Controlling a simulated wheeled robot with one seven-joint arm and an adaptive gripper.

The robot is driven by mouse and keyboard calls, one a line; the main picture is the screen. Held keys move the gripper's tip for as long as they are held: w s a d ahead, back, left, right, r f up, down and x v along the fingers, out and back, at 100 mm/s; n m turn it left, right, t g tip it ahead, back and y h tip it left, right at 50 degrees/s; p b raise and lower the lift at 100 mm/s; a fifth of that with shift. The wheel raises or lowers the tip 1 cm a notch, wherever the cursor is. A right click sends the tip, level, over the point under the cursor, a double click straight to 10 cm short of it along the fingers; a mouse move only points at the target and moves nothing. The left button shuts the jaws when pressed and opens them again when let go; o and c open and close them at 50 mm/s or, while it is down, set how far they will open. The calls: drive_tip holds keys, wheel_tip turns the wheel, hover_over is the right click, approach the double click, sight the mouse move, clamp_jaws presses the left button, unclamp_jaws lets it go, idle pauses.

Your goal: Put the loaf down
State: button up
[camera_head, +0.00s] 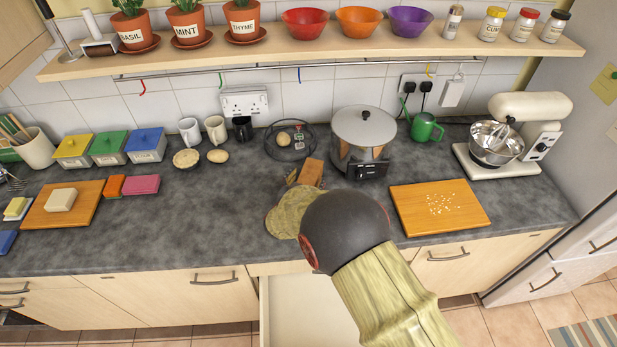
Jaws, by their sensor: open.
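A brown block-shaped thing that looks like the loaf (313,171) is on or just above the grey worktop (225,220), left of the steel pot. My gripper (291,178) is right beside its left side, pointing at the back of the counter. The jaws are open. My olive wrist and dark round joint hide much of the area in front. I cannot tell whether the fingers touch the loaf or whether its underside rests fully on the worktop.
The lidded steel pot (364,135) stands close on the right. A round black rack (303,149) with a small bun-like thing is just behind. A wooden board (410,222) with crumbs lies at right. A drawer (290,315) stands open below.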

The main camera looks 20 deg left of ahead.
drive_tip(key=v, duration=1)
drive_tip(key=shift+s+d, duration=0.1)
